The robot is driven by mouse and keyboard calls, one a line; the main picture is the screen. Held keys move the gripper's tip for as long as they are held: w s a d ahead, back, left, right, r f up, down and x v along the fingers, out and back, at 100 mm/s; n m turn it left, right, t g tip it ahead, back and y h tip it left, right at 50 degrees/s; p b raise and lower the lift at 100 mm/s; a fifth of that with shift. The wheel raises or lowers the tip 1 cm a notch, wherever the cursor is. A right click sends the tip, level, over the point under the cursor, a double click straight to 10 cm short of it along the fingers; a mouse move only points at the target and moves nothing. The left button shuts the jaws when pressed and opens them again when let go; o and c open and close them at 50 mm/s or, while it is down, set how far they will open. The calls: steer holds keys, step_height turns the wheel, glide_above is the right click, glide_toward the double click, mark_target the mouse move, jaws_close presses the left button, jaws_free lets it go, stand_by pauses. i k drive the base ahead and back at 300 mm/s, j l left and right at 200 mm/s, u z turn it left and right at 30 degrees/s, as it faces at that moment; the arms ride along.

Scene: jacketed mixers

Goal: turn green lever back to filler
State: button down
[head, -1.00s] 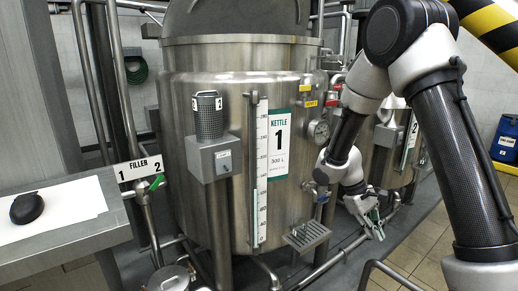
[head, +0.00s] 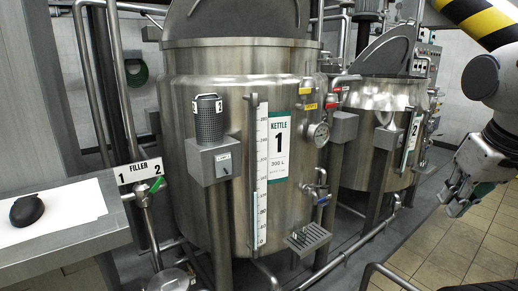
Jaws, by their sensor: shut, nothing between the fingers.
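The green lever (head: 157,186) sits on the pipe valve (head: 143,196) below the FILLER sign (head: 138,170), at the left in the head view. It points up and to the right, under the sign's "2". My gripper (head: 456,208) is at the far right, over the tiled floor. It is shut and empty, with greenish pads on its fingers. It is far from the green lever, with kettle 1 (head: 215,120) between them in the picture.
A steel bench (head: 85,235) with a black object (head: 27,210) on white sheet stands at the left. Kettle 1 has a blue-handled tap (head: 323,199) above a drip grate (head: 308,238). Kettle 2 (head: 370,150) stands behind right. A grey rail (head: 395,277) crosses the front; tiled floor is free at right.

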mark_target(146, 200)
steer(key=j, duration=0.8)
steer(key=i+j, duration=0.15)
steer(key=j, duration=0.65)
steer(key=k+u, duration=0.05)
